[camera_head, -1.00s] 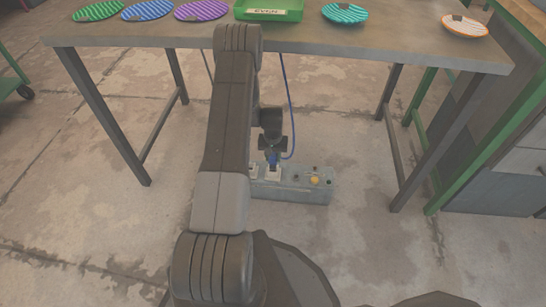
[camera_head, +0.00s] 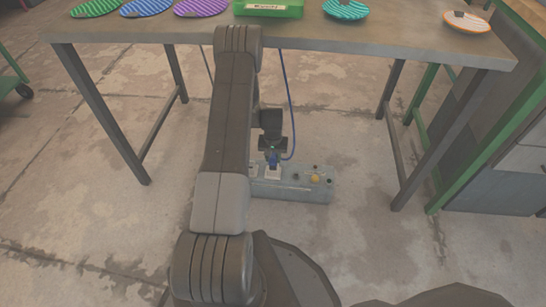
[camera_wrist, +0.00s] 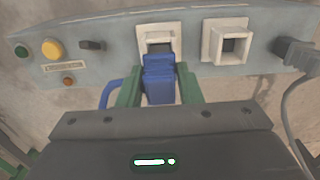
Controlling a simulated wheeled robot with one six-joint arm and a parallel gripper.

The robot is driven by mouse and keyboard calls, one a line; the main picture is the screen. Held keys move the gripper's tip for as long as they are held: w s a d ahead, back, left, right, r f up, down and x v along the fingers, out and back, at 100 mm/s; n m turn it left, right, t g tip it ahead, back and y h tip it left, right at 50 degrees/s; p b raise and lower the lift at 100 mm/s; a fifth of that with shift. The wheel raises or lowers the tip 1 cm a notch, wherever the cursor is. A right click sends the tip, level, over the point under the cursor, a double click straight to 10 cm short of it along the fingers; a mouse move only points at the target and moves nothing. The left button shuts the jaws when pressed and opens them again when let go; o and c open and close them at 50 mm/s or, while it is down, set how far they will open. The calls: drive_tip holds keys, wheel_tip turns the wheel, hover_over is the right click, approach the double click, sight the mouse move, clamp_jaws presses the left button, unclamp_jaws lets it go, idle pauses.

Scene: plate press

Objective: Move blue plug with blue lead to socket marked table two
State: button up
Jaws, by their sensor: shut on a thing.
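A blue plug (camera_wrist: 158,82) is between the green fingers of my gripper (camera_wrist: 158,90), which is shut on it. The plug's front end is at the lower part of a white-framed socket (camera_wrist: 145,32); I cannot tell whether it is inside or just in front. The plug also shows in the head view (camera_head: 273,160). Its blue lead (camera_head: 287,90) runs up to the table. A second white-framed socket (camera_wrist: 206,47) to the right is empty. No socket marking is readable.
The grey socket box (camera_head: 315,195) is on the floor under the table (camera_head: 400,48). A grey plug (camera_wrist: 298,53) with a grey lead is at its right in the wrist view. A yellow button (camera_wrist: 52,49), green button (camera_wrist: 21,51) and switch are at its left. Table legs stand either side.

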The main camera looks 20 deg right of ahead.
drive_tip(key=shift+f+b, duration=1)
drive_tip(key=shift+f, duration=0.3)
drive_tip(key=o, duration=1.1)
wheel_tip(320, 180, up, 14)
drive_tip(key=p, duration=0.4)
drive_tip(key=shift+f+p, duration=0.1)
drive_tip(key=shift+p, duration=0.2)
drive_tip(key=shift+f, duration=0.1)
wheel_tip(320, 180, down, 14)
drive_tip(key=b, duration=0.4)
drive_tip(key=shift+r+b, duration=0.2)
drive_tip(key=shift+b, duration=0.15)
drive_tip(key=shift+r+p, duration=0.45)
